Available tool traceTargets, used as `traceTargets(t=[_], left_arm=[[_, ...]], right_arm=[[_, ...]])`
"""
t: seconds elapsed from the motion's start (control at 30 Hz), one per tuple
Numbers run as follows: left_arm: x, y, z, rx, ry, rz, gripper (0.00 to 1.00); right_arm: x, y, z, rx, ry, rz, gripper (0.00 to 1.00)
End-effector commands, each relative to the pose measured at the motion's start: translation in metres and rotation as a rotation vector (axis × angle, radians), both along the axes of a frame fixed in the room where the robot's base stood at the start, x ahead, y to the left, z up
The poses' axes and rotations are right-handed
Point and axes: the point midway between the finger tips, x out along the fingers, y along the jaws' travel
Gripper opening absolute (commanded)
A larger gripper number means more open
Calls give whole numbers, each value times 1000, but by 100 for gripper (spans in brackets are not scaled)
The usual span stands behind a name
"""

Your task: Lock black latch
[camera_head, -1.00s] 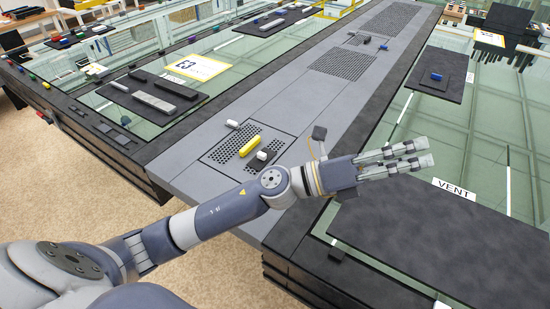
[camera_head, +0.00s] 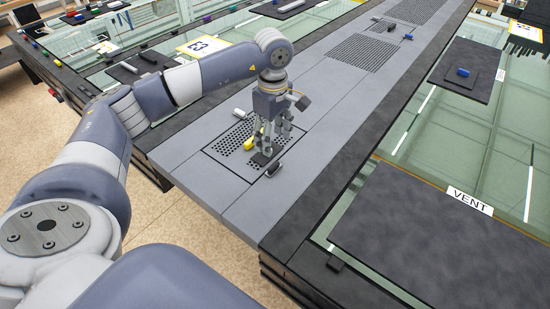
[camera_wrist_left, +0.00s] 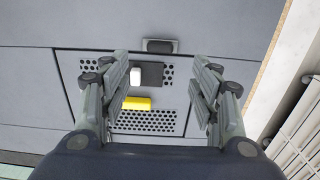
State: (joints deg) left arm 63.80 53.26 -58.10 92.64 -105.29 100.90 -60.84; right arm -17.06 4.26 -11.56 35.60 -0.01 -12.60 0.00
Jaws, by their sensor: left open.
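A black latch (camera_head: 275,170) lies at the near right edge of a perforated panel (camera_head: 217,151) in the grey table strip. In the left wrist view the latch (camera_wrist_left: 160,46) is at the top, at the panel's edge line. A yellow handle (camera_wrist_left: 136,103) and a white block (camera_wrist_left: 135,76) by a dark plate (camera_wrist_left: 152,75) lie on the panel. My left gripper (camera_head: 263,151) points down over the panel, open and empty. Its fingers (camera_wrist_left: 162,92) stand wide apart in the wrist view, with the latch beyond their tips. Its height above the panel is unclear. My right gripper is out of view.
A light grey block (camera_head: 239,113) sits at the panel's far left edge. A black mat with a VENT label (camera_head: 470,200) lies on glass at the right. A dark pad with a blue block (camera_head: 463,72) is farther back.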

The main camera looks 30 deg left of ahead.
Motion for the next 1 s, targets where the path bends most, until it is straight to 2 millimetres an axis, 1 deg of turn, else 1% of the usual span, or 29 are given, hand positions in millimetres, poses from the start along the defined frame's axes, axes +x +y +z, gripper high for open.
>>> traceTargets(t=[0.03,0.3,0.5,0.67,0.9,0.93,0.97,1.0], left_arm=[[-1,0,-7,0,6,0,57],[-1,-1,-58,-3,5,0,57],[-1,-2,-85,-5,2,-1,57],[0,-2,-94,-4,-1,-1,57],[0,-2,-95,-4,-1,-1,57],[0,-2,-95,-4,-1,-1,52],[0,-2,-95,-4,-1,-1,45],[0,-2,-95,-4,-1,-1,36]], right_arm=[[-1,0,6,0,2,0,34],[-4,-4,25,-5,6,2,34],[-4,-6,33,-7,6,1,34],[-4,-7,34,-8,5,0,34],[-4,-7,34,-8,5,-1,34],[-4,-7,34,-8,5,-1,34],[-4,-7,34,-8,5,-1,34],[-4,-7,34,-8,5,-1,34]])
